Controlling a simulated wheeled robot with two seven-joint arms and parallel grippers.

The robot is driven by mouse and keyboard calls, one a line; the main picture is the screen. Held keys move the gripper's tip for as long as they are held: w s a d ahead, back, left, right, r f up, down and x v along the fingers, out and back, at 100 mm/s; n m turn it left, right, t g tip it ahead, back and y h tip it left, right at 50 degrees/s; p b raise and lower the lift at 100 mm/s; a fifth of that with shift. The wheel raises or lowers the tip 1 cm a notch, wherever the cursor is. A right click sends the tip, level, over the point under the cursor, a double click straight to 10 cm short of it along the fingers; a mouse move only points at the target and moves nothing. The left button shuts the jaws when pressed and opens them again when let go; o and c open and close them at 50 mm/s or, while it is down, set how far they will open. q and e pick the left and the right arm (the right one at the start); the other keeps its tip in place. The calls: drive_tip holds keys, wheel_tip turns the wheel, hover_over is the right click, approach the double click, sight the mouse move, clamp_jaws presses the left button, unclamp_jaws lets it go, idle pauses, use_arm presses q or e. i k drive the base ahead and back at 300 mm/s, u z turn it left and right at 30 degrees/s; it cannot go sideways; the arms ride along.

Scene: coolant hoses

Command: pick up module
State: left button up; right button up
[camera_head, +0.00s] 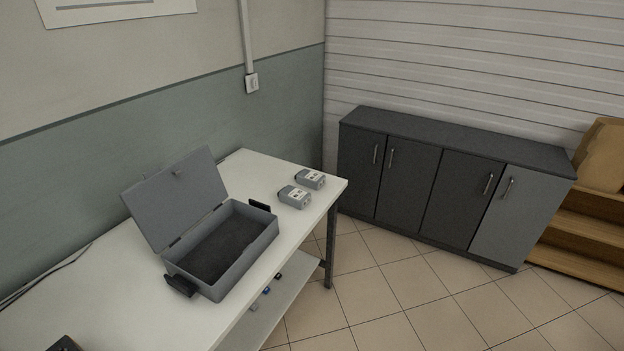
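Two small grey modules lie on the white table near its far right corner. The nearer module (294,196) is just right of the grey case. The farther module (310,179) lies a little behind it and to the right. Both have a light label on top, and they appear apart from each other. Neither of my grippers is in view.
A grey case (246,264) with dark side handles stands open on the white table (118,312), lid (178,198) raised, apparently empty. Small items lie on the lower shelf (262,318). Dark cabinets (440,190) stand beyond clear tiled floor (400,290). Wooden steps (580,235) are at right.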

sight(314, 181)
drive_tip(key=z, duration=0.65)
drive_tip(key=k, duration=0.8)
drive_tip(key=z, duration=0.85)
drive_tip(key=k, duration=0.45)
drive_tip(key=z, duration=0.3)
drive_tip(key=i, duration=2)
drive_tip(key=u, duration=0.55)
drive_tip(key=i, duration=2.1)
drive_tip(key=u, duration=1.3)
drive_tip(key=i, duration=1.1)
drive_tip(key=u, duration=1.7)
drive_tip(key=i, duration=0.55)
drive_tip(key=u, duration=0.35)
